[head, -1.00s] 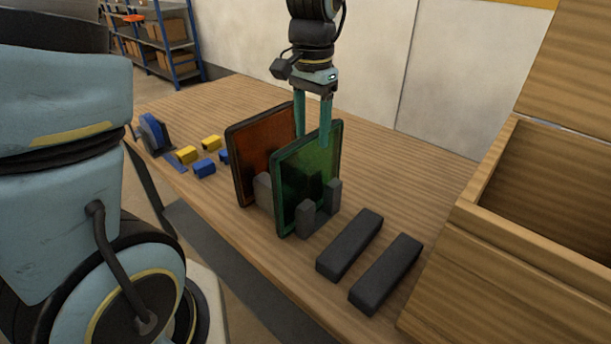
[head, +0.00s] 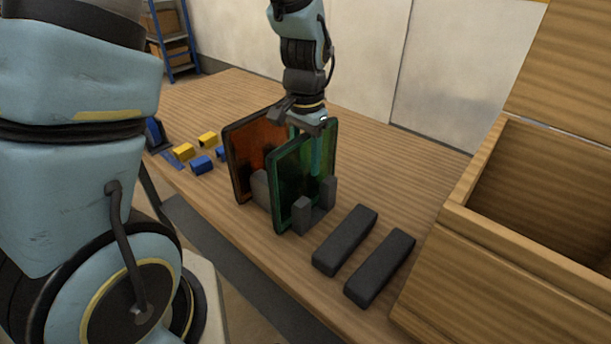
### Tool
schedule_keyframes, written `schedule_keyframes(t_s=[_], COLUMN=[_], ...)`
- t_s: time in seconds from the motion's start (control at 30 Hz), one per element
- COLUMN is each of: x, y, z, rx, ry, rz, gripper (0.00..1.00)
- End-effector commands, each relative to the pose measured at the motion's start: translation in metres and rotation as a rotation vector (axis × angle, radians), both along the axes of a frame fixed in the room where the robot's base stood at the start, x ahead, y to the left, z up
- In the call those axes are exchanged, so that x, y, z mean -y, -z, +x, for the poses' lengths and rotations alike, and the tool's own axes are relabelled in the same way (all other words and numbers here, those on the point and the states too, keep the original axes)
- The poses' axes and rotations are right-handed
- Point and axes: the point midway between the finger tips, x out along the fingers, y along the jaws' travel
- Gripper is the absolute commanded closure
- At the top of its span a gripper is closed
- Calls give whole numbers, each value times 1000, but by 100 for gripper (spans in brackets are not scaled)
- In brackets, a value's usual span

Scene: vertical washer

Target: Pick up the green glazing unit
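The green glazing unit (head: 292,186), a dark-framed green pane, stands upright in a grey slotted rack (head: 301,214) on the table. My gripper (head: 306,156) points straight down over its top edge. One teal finger shows in front of the pane near its right side. The other goes down behind it, on the side of the orange unit, and its tip is hidden. The fingers look spread apart around the pane. I cannot see whether either touches it.
An orange glazing unit (head: 249,150) stands close behind the green one. Two dark bars (head: 345,240) lie to the right, beside a large open wooden box (head: 500,235). Yellow and blue blocks (head: 202,164) lie to the left. The table (head: 400,165) is clear behind.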

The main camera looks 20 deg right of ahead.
Motion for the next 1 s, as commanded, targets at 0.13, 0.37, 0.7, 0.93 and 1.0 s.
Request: schedule_keyframes(t_s=[0.13, 0.37, 0.7, 0.93, 1.0], x=[0, 0, 0, 0, 0], y=[0, 0, 0, -1, -1], z=[0, 0, 0, 0, 0], rx=[0, 0, 0, 0, 0], ry=[0, 0, 0, 0, 0], rz=[0, 0, -1, -1, -1], gripper=[65, 91, 100, 100, 100])
